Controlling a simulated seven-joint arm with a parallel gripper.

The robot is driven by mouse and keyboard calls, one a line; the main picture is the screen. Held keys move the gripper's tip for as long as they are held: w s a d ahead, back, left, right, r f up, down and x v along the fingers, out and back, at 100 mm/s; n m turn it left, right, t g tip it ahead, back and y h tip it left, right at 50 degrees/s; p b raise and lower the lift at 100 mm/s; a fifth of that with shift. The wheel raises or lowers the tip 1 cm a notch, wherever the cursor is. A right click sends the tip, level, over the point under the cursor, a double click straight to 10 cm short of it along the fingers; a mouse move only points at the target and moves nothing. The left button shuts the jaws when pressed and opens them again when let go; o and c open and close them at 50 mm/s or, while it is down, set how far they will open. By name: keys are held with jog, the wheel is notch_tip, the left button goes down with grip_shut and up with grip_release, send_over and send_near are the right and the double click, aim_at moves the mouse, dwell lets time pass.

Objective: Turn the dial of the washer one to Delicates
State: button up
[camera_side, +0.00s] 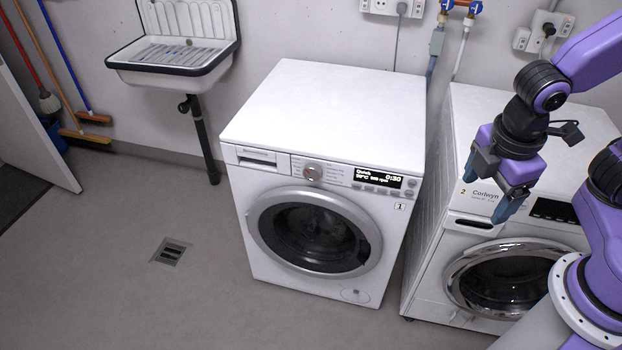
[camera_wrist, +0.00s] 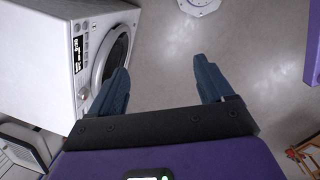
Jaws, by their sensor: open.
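Washer one (camera_side: 325,105), the white machine marked "1", stands in the middle of the side view. Its round silver dial (camera_side: 312,172) sits on the front panel between printed program names, too small to read. Its lit display (camera_side: 378,178) reads "Quick" and 0:30.
Washer two (camera_side: 470,195), labelled "2", stands close on the right with a chrome-ringed door. A sink (camera_side: 180,50) hangs on the back wall. A floor drain (camera_side: 171,252) lies left of washer one. The floor in front is clear. The wrist view shows a white machine (camera_wrist: 60,60) at left.

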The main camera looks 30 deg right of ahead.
jog(key=w+a+f+n+t+h, duration=0.25)
jog(key=w+a+f+n, duration=0.2)
jog(key=w, duration=0.35)
jog(key=w+a+f+n+t+h, duration=0.1)
jog(key=w+a+f+n+h, duration=0.2)
jog(key=w+a, duration=0.3)
jog(key=w+a+f+n+t+h, duration=0.2)
jog(key=w+a+f+n, duration=0.2)
jog(key=w, duration=0.5)
jog(key=n+t+h, duration=0.2)
jog(key=n+t, duration=0.6)
jog(key=n, duration=0.5)
send_near(312, 176)
jog(key=x, duration=0.8)
jog(key=shift+w+d+r, duration=0.1)
jog(key=c, duration=1)
